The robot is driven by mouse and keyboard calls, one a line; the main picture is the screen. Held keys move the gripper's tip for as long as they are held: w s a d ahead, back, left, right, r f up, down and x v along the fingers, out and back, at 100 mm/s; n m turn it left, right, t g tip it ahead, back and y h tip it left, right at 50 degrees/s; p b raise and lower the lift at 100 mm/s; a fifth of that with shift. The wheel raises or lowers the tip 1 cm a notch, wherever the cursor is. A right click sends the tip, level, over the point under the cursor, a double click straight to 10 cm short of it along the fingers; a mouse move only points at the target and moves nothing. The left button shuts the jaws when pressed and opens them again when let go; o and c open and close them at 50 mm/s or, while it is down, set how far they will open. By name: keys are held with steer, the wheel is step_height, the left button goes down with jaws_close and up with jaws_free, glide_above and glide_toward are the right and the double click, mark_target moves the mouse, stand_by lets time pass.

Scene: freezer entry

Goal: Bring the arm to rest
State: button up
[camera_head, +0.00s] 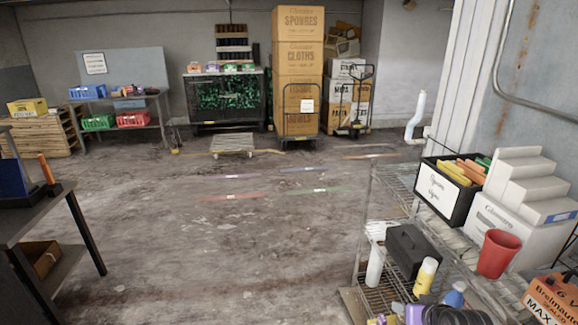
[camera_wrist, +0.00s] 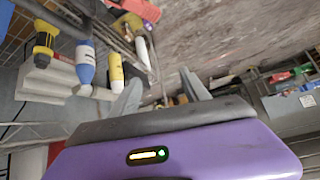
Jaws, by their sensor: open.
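My gripper (camera_wrist: 160,92) shows in the wrist view with its two grey fingers spread apart and nothing between them. The purple wrist housing (camera_wrist: 190,150) fills the lower part of that view. A wire shelf unit (camera_head: 382,178) stands at the right in the head view. In the wrist view, its goods appear left of the fingers: a blue bottle (camera_wrist: 86,66), a yellow bottle (camera_wrist: 116,70) and a yellow-and-black tool (camera_wrist: 45,40). The fingers appear clear of them. I cannot make out the whole arm in the head view.
The shelf holds a red cup (camera_head: 498,254), a black bin (camera_head: 437,196) and a dark case (camera_head: 408,248). A dark table (camera_head: 40,215) stands at the left. Stacked boxes (camera_head: 298,65) and a cart (camera_head: 228,98) are at the back. The middle floor is clear.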

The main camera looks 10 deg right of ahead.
steer(key=s+a+r+m+t+h+b, duration=0.1)
steer(key=s+a+r+t, duration=0.2)
steer(key=s+a, duration=0.25)
steer(key=s+a+r+m+t+h, duration=0.1)
steer(key=s+a+r+t, duration=0.3)
steer(key=a, duration=0.3)
steer(key=s+a+r+n+y+b, duration=0.1)
steer(key=s+a+r+n, duration=0.1)
steer(key=s, duration=1.5)
steer(key=s+a+r+n+g+y+b, duration=0.1)
steer(key=s+a, duration=0.3)
steer(key=s, duration=1.4)
steer(key=shift+a+r+n+y, duration=0.25)
steer(key=shift+r+n+y, duration=0.35)
steer(key=shift+n, duration=0.3)
